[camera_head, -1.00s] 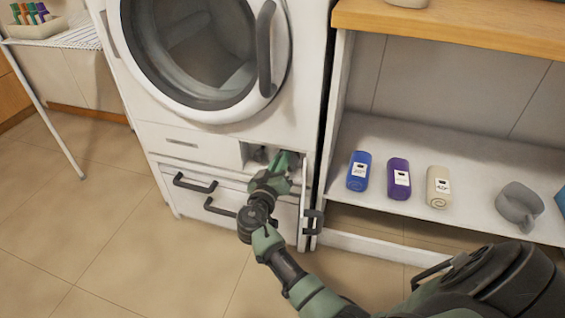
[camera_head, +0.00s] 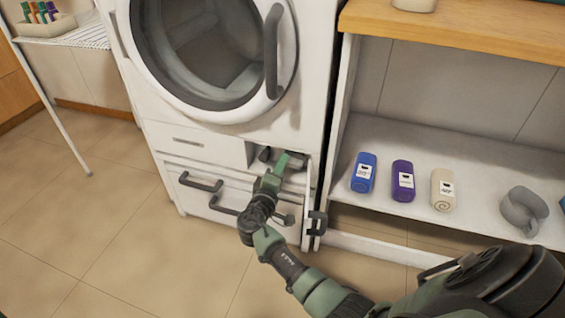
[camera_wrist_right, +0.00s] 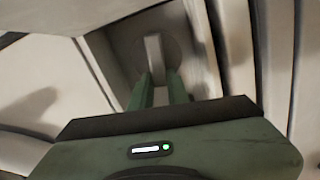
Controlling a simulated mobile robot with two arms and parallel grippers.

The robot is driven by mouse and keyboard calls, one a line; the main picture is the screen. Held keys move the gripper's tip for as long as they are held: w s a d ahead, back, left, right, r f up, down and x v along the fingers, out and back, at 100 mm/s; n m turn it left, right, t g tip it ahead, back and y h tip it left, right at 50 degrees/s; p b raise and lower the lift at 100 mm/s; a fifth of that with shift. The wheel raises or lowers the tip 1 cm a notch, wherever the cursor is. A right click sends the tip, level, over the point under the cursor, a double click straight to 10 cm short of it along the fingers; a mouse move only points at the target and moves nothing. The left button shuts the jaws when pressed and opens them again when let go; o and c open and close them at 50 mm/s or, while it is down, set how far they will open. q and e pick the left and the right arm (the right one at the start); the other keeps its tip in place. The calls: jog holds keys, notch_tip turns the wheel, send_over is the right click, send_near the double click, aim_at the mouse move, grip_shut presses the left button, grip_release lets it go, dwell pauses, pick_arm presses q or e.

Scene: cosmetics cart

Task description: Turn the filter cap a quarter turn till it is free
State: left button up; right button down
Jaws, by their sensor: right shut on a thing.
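The filter cap (camera_wrist_right: 174,50) is a grey disc with a raised bar grip, deep in a recess of the white washing machine (camera_head: 215,137). In the right wrist view the bar stands nearly upright between the green fingers. My right gripper (camera_wrist_right: 158,84) is shut on this bar; the fingers hide its lower part. In the head view my right gripper (camera_head: 284,160) reaches into the recess, low on the machine's front, and mostly hides the cap. The cap still appears seated against the recess's back; I cannot tell whether it is loose. My left gripper is out of view.
Dark handles (camera_head: 200,182) stick out from the machine's lower front, left of my wrist. An open flap (camera_head: 307,200) stands right of it. A shelf (camera_head: 470,165) at right holds blue (camera_head: 363,172), purple (camera_head: 403,180) and cream rolls (camera_head: 442,189). Floor at left is clear.

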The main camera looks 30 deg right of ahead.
jog(key=shift+f+n, duration=0.15)
jog(key=shift+n, duration=0.45)
jog(key=c, duration=1.4)
grip_release()
jog(key=shift+o, duration=0.2)
jog(key=p+v, duration=0.2)
jog(key=v, duration=0.6)
